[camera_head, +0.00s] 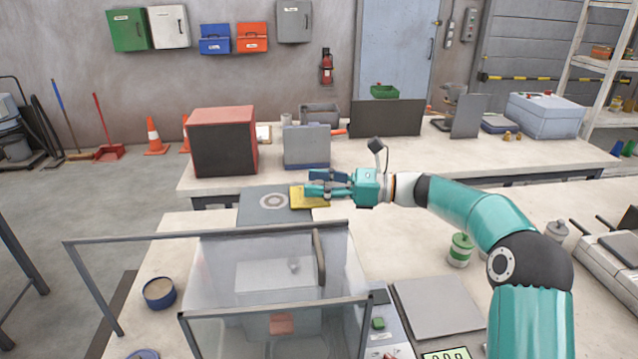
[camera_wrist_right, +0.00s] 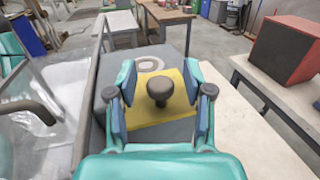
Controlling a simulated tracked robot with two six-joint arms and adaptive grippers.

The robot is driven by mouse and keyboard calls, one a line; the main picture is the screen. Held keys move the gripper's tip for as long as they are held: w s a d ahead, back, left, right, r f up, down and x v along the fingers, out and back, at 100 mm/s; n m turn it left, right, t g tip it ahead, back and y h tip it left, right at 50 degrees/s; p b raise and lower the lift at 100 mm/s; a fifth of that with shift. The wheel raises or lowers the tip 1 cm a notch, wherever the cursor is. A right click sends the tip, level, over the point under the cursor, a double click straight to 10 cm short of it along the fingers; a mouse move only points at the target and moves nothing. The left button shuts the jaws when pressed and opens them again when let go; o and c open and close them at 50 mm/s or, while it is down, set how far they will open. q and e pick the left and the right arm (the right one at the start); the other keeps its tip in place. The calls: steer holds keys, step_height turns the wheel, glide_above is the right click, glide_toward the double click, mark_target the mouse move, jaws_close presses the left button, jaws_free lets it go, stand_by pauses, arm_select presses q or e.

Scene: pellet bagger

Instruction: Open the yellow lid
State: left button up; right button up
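The yellow lid (camera_head: 299,202) is a flat square plate on a grey machine top, beyond the clear-walled box in the head view. In the right wrist view the yellow lid (camera_wrist_right: 177,112) lies flat and looks closed, with a dark round knob (camera_wrist_right: 160,88) standing on it. My right gripper (camera_head: 318,184) is over the lid and partly hides it. In the wrist view my right gripper (camera_wrist_right: 160,85) is open, one finger on each side of the knob, with visible gaps to both. Its exact height at the knob is hard to tell.
A clear-walled box with a dark frame (camera_head: 150,236) and handle (camera_head: 319,257) stands close in front of the lid. A red-topped box (camera_head: 222,142) and a grey case (camera_head: 306,147) stand on the table behind. A green-banded canister (camera_head: 460,250) stands at right.

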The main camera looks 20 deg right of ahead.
steer(key=v, duration=1.2)
steer(key=shift+f, duration=0.2)
